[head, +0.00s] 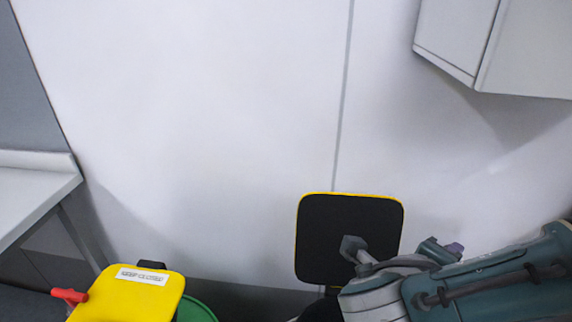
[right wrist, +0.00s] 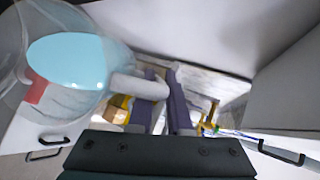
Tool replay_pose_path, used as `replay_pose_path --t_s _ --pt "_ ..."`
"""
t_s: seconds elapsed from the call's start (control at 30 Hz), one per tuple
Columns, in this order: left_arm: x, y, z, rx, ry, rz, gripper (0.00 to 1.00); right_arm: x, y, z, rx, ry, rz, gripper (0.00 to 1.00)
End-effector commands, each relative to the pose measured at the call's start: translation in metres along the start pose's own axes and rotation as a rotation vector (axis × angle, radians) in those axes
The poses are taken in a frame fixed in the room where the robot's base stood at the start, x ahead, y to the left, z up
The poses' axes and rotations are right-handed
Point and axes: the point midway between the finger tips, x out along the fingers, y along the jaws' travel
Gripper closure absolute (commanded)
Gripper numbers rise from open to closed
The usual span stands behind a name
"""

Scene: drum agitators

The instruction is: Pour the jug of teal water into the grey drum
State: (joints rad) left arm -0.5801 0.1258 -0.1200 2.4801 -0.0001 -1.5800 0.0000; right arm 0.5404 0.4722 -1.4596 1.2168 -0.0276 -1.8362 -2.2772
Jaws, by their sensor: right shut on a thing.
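The clear jug (right wrist: 100,92) fills the upper left of the right wrist view. Teal water (right wrist: 68,62) shows in it, and a red patch (right wrist: 36,88) is on its side. My right gripper (right wrist: 163,92) is shut on the jug's pale handle (right wrist: 140,87), between purple fingers. In the head view my right arm comes in from the right, in front of a raised square lid (head: 325,250) with a black underside and yellow rim. A drum body under that lid is hidden or out of frame, so I cannot confirm the grey drum. My left gripper is out of view.
A yellow lid (head: 130,300) with a label and a red handle (head: 69,295) sits by a green drum (head: 196,310) at lower left. A white counter (head: 32,190) is at far left. A wall cabinet (head: 520,50) hangs at upper right.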

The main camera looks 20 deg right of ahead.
Motion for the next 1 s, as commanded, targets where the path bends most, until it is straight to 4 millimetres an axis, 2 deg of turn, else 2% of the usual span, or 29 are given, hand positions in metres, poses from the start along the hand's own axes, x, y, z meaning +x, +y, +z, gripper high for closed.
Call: replay_pose_path --t_s 1.0 --pt "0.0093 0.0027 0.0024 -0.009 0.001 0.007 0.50 -0.0083 0.0040 0.0046 -0.031 0.016 -0.076 1.00"
